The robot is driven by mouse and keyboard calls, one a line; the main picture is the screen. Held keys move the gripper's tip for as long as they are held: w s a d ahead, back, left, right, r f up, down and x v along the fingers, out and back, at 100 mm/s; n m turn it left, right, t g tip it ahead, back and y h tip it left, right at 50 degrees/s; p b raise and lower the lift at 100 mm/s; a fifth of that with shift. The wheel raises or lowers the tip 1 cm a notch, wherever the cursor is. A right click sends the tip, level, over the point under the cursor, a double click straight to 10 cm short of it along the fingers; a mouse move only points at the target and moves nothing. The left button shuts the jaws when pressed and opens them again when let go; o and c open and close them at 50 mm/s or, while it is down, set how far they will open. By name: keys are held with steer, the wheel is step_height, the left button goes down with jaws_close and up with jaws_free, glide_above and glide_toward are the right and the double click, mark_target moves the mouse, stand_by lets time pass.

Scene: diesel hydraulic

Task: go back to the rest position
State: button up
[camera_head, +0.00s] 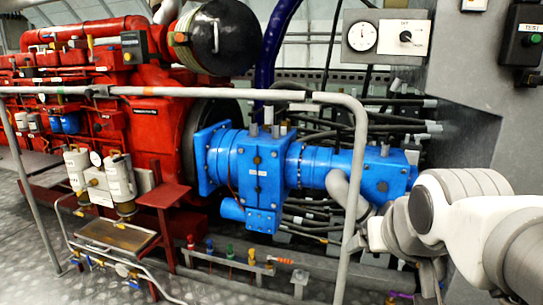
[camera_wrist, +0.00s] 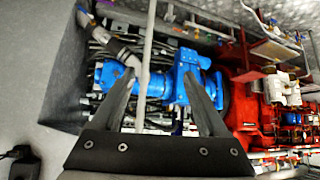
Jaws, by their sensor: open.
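My gripper (camera_wrist: 158,78) shows in the wrist view with its two dark fingers spread apart and nothing between them. Beyond the fingers are the blue pump unit (camera_wrist: 112,77) and a grey rail (camera_wrist: 149,45), both apart from the fingers as far as I can tell. In the head view my white and grey arm (camera_head: 455,210) reaches in from the lower right. The gripper's fingers cannot be made out there.
A grey pipe railing (camera_head: 360,150) stands before the blue hydraulic unit (camera_head: 255,165) and red diesel engine (camera_head: 150,110). A grey wall (camera_head: 480,90) with a gauge panel (camera_head: 385,38) and a control box (camera_head: 522,38) is close behind my arm.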

steer(key=s+a+f+g, duration=0.25)
steer(key=s+f, duration=0.35)
steer(key=s, duration=0.3)
step_height(320, 180, up, 28)
steer(key=p, duration=2.8)
steer(key=shift+s+n+y+p, duration=0.25)
steer(key=shift+n+y+p, duration=0.05)
steer(key=shift+n, duration=0.1)
